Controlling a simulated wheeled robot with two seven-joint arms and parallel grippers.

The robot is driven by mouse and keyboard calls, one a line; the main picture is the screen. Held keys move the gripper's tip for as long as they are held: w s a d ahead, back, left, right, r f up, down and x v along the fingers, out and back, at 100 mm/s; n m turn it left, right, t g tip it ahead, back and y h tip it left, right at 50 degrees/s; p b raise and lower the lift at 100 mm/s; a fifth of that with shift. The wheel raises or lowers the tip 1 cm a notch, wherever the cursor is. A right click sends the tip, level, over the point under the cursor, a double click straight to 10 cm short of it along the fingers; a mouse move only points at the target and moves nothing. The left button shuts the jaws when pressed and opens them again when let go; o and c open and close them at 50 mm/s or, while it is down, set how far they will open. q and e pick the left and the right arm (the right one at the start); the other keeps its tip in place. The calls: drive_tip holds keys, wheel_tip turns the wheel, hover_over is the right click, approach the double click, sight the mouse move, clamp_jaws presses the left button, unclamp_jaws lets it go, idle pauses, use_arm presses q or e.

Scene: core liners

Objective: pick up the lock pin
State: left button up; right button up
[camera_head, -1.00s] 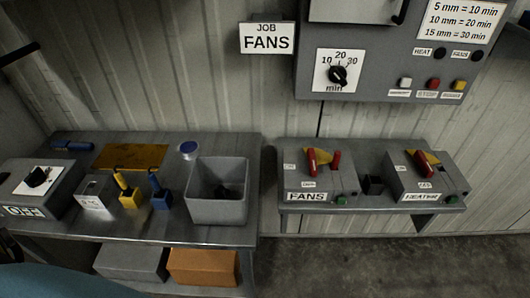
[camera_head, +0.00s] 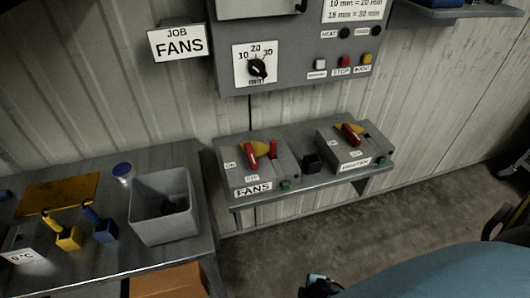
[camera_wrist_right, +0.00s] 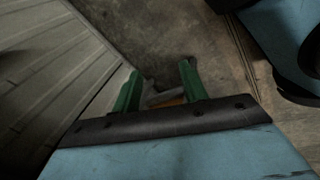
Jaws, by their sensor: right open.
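I cannot tell for certain which part is the lock pin. A short red upright piece (camera_head: 273,149) stands on the FANS switch box (camera_head: 258,176), beside that box's red lever (camera_head: 250,155) on a yellow plate. The HEATER switch box (camera_head: 352,150) has its own red lever (camera_head: 351,134) and yellow plate. In the right wrist view my right gripper (camera_wrist_right: 159,70) is open, its two green fingers apart with nothing between them, over the floor. My right arm shows at the lower right of the head view. My left gripper is out of view.
A small black block (camera_head: 311,163) sits between the switch boxes on the grey shelf (camera_head: 300,190). On the left bench are a grey bin (camera_head: 163,229), yellow (camera_head: 68,238) and blue (camera_head: 104,231) handled blocks and a blue-topped cup (camera_head: 123,173). A control panel (camera_head: 292,70) hangs above.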

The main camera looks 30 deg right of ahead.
drive_tip(key=w+r+n+t+h, duration=0.1)
drive_tip(key=w+r+n, duration=0.4)
drive_tip(key=r, duration=0.5)
drive_tip(key=w+d+r+n+t+h+p, duration=0.1)
drive_tip(key=w+r+n+t, duration=0.2)
drive_tip(key=w+r, duration=0.6)
drive_tip(key=w+r+n+t+h, duration=0.2)
drive_tip(key=w+r+n, duration=0.6)
drive_tip(key=r, duration=0.3)
drive_tip(key=shift+w+d+r+t+p, duration=0.1)
drive_tip(key=shift+d+r+t+p, duration=0.1)
drive_tip(key=shift+d+t+p, duration=0.15)
drive_tip(key=n+t+h, duration=0.1)
drive_tip(key=n+t, duration=0.1)
drive_tip(key=n, duration=0.2)
approach(273, 148)
drive_tip(key=s, duration=0.2)
drive_tip(key=x, duration=0.5)
drive_tip(key=r+b+x, duration=0.1)
drive_tip(key=x, duration=0.1)
drive_tip(key=shift+w+f, duration=0.1)
drive_tip(key=shift+w, duration=0.35)
drive_tip(key=shift+a+b+x, duration=0.15)
drive_tip(key=shift+b+x, duration=0.1)
drive_tip(key=shift+x, duration=1.1)
drive_tip(key=shift+a+b+x, duration=0.1)
drive_tip(key=shift+b+x, duration=0.15)
drive_tip(key=shift+x, duration=1.05)
